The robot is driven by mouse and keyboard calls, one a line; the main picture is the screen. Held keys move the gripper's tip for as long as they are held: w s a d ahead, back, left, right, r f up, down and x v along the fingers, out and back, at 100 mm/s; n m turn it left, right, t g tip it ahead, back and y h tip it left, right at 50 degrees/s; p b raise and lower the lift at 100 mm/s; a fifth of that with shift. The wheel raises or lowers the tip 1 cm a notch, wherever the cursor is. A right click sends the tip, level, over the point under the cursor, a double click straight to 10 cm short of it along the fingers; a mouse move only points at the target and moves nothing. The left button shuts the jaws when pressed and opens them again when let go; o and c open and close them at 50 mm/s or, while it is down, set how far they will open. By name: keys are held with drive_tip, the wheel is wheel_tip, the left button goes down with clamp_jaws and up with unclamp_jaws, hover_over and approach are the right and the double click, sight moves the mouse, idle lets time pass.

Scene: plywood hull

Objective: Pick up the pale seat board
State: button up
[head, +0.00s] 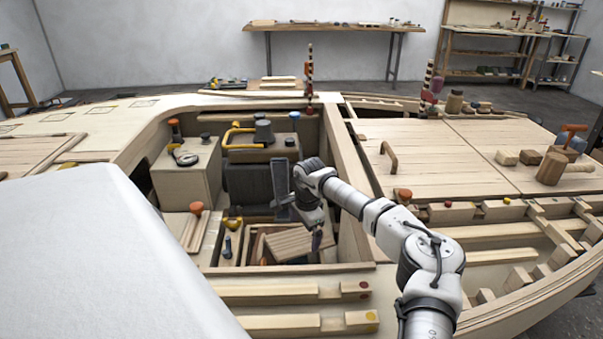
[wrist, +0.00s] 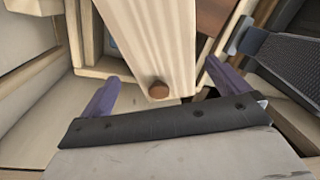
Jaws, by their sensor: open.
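A pale, grooved board, which looks like the pale seat board (head: 287,243), lies tilted in a wooden frame on the floor of the hull's open well. In the wrist view a pale striped board (wrist: 150,40) runs away from me, with a round brown plug at its near end. My gripper (wrist: 162,75) is open, with one purple finger on each side of that board's near end. I cannot tell whether either finger touches it. In the head view my gripper (head: 317,240) points down at the board's right end, and the arm hides part of the well behind it.
A pale box (head: 186,170) with small items stands at the well's left. A dark ribbed block (head: 248,183) sits at its back. Wooden walls and the right-hand deck (head: 450,150) close in the well. A dark ribbed part (wrist: 290,60) is right of my gripper.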

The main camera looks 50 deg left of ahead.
sight(301, 240)
drive_tip(key=shift+s+a+f+p, duration=0.1)
drive_tip(key=shift+a+f+p, duration=0.15)
drive_tip(key=shift+f, duration=1.2)
drive_tip(key=shift+s+a+f+p, duration=0.1)
drive_tip(key=shift+a+f, duration=0.15)
drive_tip(key=shift+f, duration=1.2)
drive_tip(key=c, duration=1)
drive_tip(key=shift+r, duration=0.1)
